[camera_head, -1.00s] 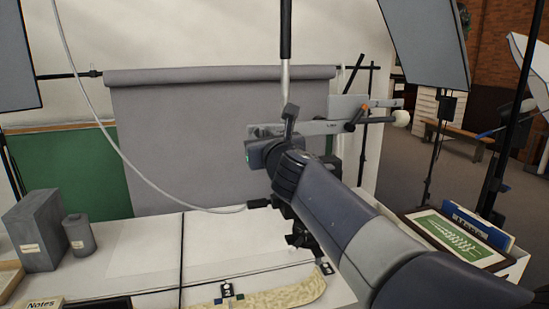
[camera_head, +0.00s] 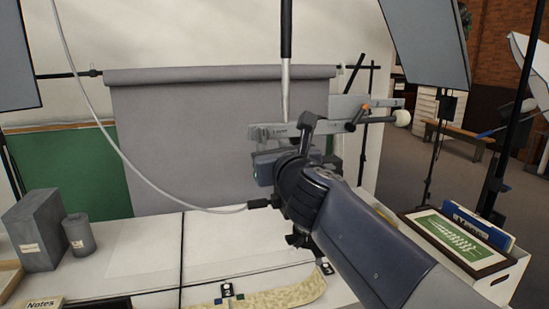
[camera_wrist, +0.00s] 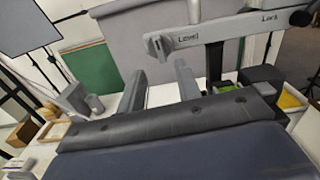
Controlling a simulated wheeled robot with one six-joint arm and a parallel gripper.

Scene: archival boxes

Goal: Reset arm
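My gripper (camera_wrist: 159,82) shows in the wrist view as two grey fingers spread apart, with nothing seen between them. In the head view my arm reaches up from the lower right, and its dark wrist is in front of the grey backdrop (camera_head: 190,150). The fingers are mostly hidden behind the wrist there, and I cannot make out their tips. My gripper is above the white table (camera_head: 140,250).
A metal camera-stand arm (camera_head: 345,118) with a white knob is close behind my wrist. A long pale curved object (camera_head: 285,295) lies below. A framed picture (camera_head: 455,240) lies right. A lighting panel (camera_head: 430,40) hangs upper right.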

